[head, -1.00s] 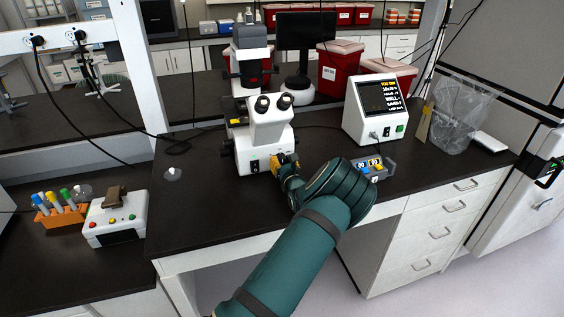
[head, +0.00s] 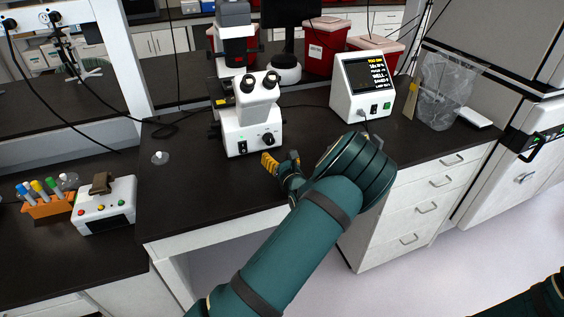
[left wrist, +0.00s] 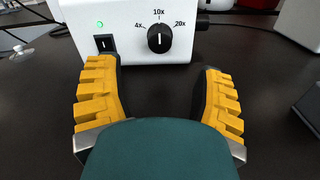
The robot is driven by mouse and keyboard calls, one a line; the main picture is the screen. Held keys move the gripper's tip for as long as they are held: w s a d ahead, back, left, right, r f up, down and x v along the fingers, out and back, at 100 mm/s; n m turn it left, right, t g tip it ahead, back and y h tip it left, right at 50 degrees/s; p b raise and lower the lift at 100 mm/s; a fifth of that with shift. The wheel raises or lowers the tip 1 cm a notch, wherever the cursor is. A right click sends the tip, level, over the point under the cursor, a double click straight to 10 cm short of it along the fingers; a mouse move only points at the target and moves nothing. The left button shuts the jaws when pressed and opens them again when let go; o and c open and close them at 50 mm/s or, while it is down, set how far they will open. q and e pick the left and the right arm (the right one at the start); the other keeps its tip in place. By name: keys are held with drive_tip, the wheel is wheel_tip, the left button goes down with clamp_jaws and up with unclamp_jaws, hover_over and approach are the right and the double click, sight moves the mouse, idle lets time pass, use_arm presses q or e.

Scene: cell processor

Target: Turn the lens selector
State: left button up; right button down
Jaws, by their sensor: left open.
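The lens selector is a round black knob (left wrist: 159,39) on the white front of the microscope base, with marks 4x, 10x and 20x around it. Its white line stands about upright, toward 10x. In the head view the knob (head: 268,139) shows at the lower right of the microscope (head: 242,132). My left gripper (head: 281,160) is open and empty, in front of the base and apart from the knob. In the left wrist view its yellow fingers (left wrist: 158,78) are spread wide, with the knob beyond and between them. My right gripper is out of view.
A black switch (left wrist: 104,43) with a green light sits left of the knob. A white display box (head: 361,88) stands right of the microscope. A button box (head: 104,209) and orange tube rack (head: 48,207) are at left.

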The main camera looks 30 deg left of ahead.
use_arm(q)
drive_tip(key=shift+v, duration=1.4)
drive_tip(key=shift+f, duration=0.1)
